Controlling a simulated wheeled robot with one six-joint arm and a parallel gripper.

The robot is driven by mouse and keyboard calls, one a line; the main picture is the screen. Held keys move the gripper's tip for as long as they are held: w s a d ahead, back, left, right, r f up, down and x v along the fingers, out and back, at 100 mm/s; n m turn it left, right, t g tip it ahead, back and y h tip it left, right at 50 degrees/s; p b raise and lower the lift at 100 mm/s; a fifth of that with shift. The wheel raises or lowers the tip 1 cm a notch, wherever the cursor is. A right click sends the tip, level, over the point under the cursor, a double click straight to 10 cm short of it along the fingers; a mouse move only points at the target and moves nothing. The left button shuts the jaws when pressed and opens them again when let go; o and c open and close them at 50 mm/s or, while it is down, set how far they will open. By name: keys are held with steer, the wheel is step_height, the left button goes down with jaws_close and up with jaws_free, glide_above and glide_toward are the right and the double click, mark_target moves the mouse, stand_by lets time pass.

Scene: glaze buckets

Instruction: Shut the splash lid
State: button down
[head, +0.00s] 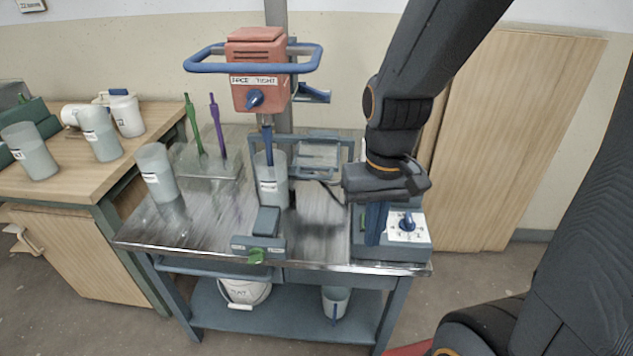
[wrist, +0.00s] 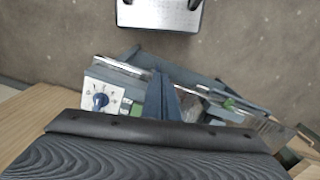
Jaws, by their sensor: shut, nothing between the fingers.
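A blue-grey frame with a pale panel (head: 318,156) stands behind and to the right of the beaker (head: 272,192) under the mixer; it looks like the splash lid, but I cannot tell its exact angle. My gripper (head: 375,240) points down at the bench's right side, just left of the dial on the control box (head: 420,236). Its fingers are shut and empty, apart from the frame. The fingers also show in the wrist view (wrist: 160,88), over the bench beside the dial panel (wrist: 97,98).
The orange mixer head (head: 258,75) with a blue ring handle hangs over the beaker. Another beaker (head: 156,172) and a rack with green and purple tools (head: 210,165) stand left.

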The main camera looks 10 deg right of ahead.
steer(key=w+d+r+m+t+y+p, duration=0.3)
steer(key=w+d+m+t+y+p, duration=0.4)
steer(key=w+d+m+y, duration=1.05)
steer(key=a+f+m+h+p, duration=0.1)
steer(key=a+m+p, duration=0.1)
steer(key=a, duration=0.6)
steer(key=a+f+m+g+h+p, duration=0.1)
steer(key=a+f+p, duration=0.1)
steer(key=a, duration=0.7)
steer(key=shift+s+m+h+p, duration=0.15)
steer(key=shift+m+h+p, duration=0.2)
steer(key=shift+p, duration=0.55)
steer(key=shift+a, duration=0.15)
